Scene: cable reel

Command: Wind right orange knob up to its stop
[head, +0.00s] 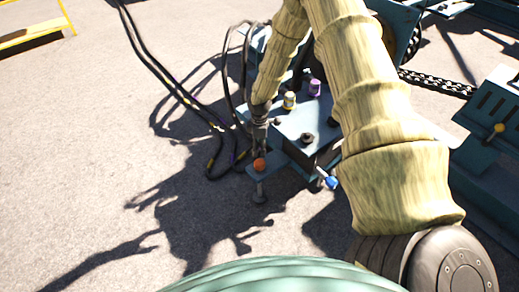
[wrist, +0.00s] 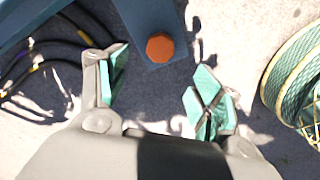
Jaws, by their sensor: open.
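One orange knob (head: 259,164) shows, on a small blue-teal plate at the near left corner of the machine. It also shows in the wrist view (wrist: 160,47), at the top middle, as a faceted head near the end of a blue bar (wrist: 150,15). My gripper (wrist: 158,88) is open, its green-padded fingers apart. The knob lies ahead of the gap between the fingers, and neither finger visibly touches it. In the head view my gripper (head: 259,140) is small and dark, just above the knob, with its fingers hard to make out.
The machine top carries a cream knob (head: 289,101), a purple knob (head: 314,88) and a black knob (head: 307,138). A blue knob (head: 331,182) sticks out in front. Black cables (head: 190,105) run at left. A chain (head: 437,83) and a yellow knob (head: 498,128) are at right.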

